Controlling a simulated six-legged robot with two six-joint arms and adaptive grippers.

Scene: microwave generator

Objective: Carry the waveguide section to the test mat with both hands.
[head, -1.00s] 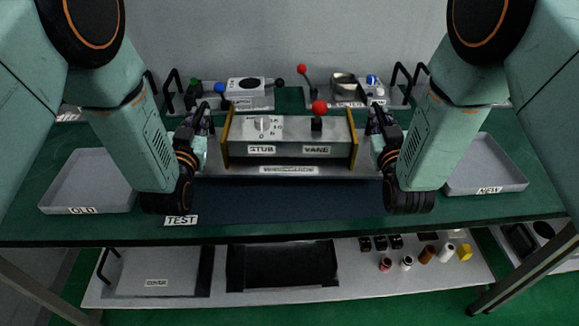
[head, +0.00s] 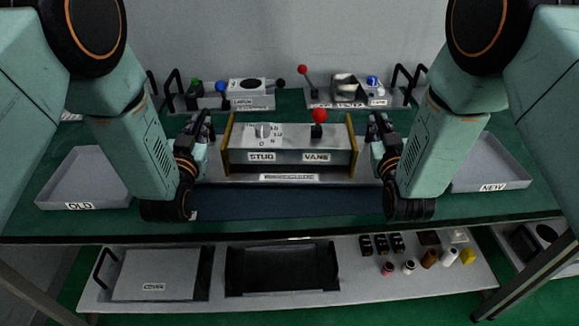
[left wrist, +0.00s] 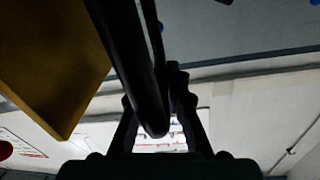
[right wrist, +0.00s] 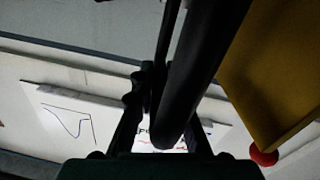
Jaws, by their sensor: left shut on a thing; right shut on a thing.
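The waveguide section (head: 289,157) is a grey box with brass end plates, STUB and VANE labels, a dial and a red-knobbed lever. It looks level. My left gripper (head: 199,138) is shut on a black bar handle at its left end; the bar (left wrist: 140,65) crosses between the fingers in the left wrist view. My right gripper (head: 377,135) is shut on the matching handle at the right end; that bar (right wrist: 200,75) shows in the right wrist view. The dark blue test mat (head: 289,203) lies in front of the section. I cannot tell the gap under the section.
A grey OLD tray (head: 82,180) stands at left, a NEW tray (head: 492,172) at right. Behind are two fixtures, one with a black-ringed block (head: 249,93), one with a red-knobbed lever (head: 303,71). A lower shelf (head: 218,292) holds a cover, a black tray and small parts.

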